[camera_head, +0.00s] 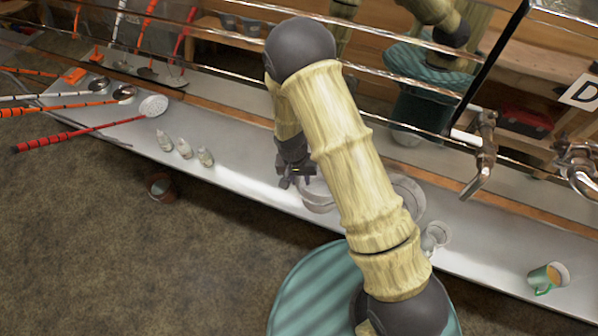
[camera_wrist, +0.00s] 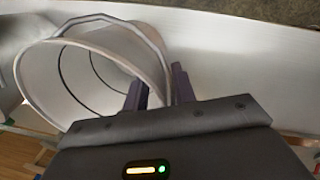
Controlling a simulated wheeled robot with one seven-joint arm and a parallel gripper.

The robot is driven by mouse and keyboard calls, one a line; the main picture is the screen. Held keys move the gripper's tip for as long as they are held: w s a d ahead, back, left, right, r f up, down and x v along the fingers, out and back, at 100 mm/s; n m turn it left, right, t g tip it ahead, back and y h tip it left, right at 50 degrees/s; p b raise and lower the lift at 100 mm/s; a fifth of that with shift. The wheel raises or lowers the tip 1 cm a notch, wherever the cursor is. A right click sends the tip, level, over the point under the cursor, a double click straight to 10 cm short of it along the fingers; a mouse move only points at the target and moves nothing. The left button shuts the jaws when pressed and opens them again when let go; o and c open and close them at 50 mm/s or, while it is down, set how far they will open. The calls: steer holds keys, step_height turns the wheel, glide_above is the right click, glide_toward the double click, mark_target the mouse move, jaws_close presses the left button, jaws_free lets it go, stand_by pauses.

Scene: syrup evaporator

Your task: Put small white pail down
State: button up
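The small white pail (camera_head: 318,197) is at the counter's surface, partly hidden behind my arm in the head view. Whether its base rests fully on the counter is hard to tell. In the wrist view the pail (camera_wrist: 40,80) fills the left side, its open mouth turned toward the camera and its handle arching over the rim. My gripper (camera_head: 292,180) is at the pail's left side. In the wrist view the two dark fingers of my gripper (camera_wrist: 159,80) stand apart, one on each side of the pail's rim, with a visible gap between them.
The long metal counter (camera_head: 240,150) holds several small bottles (camera_head: 184,149), ladles (camera_head: 153,106) and a green mug (camera_head: 546,278). Another pale round vessel (camera_head: 410,195) is partly behind my arm. Metal taps (camera_head: 480,165) overhang on the right. A small pot (camera_head: 160,187) is on the floor.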

step_height(320, 180, up, 12)
steer(key=a+b, duration=0.1)
steer(key=b, duration=0.2)
steer(key=shift+a, duration=0.25)
stand_by(0.7)
